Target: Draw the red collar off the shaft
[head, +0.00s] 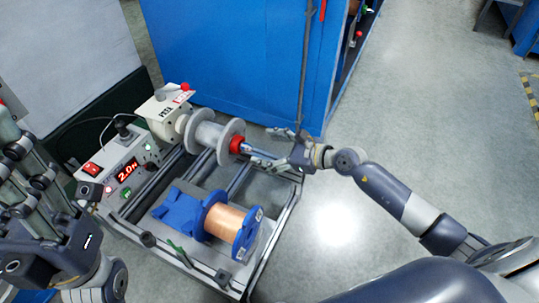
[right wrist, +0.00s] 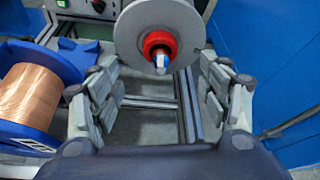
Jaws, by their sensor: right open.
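The red collar (head: 236,145) sits on the shaft (head: 247,148) against the outer face of a grey spool (head: 215,135). In the right wrist view the red collar (right wrist: 160,45) shows end-on around the shaft tip (right wrist: 160,63), in front of the grey disc. My right gripper (head: 266,147) is open, its fingers (right wrist: 160,95) spread to either side, below and short of the collar in the wrist view. Nothing is between its fingertips. My left gripper (head: 40,185) is at the left edge, close to the camera; its fingertips are hard to make out.
A blue spool of copper wire (head: 230,224) stands on the machine frame, near the right gripper's left side in the wrist view. A control box (head: 118,170) reads 2.0. A blue cabinet (head: 240,60) stands behind. Floor at right is clear.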

